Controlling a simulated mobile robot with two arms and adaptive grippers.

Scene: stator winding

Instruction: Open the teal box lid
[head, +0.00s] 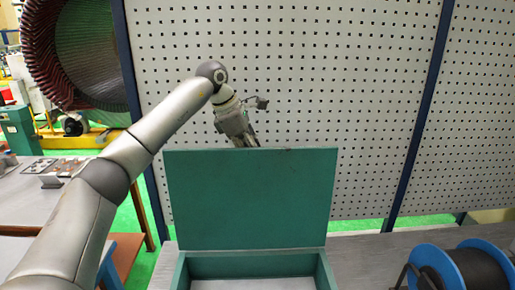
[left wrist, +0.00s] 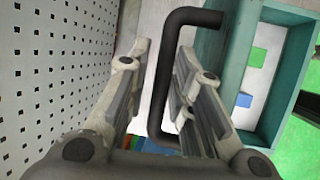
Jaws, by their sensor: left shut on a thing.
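The teal box (head: 258,258) stands at the bottom centre of the head view. Its teal lid (head: 250,200) is raised and stands about upright at the box's back edge. My left gripper (head: 248,142) is at the lid's top edge, partly hidden behind it. In the left wrist view, a dark bent handle (left wrist: 190,17) runs between the fingers of my left gripper, which is shut on it. The handle is hidden behind the lid in the head view. My right gripper is not in view.
A perforated panel (head: 300,70) with blue posts stands behind the box. A blue spool (head: 435,265) with dark cable is at the lower right. A grey table (head: 35,205) is at the left. The bench has bare room between box and spool.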

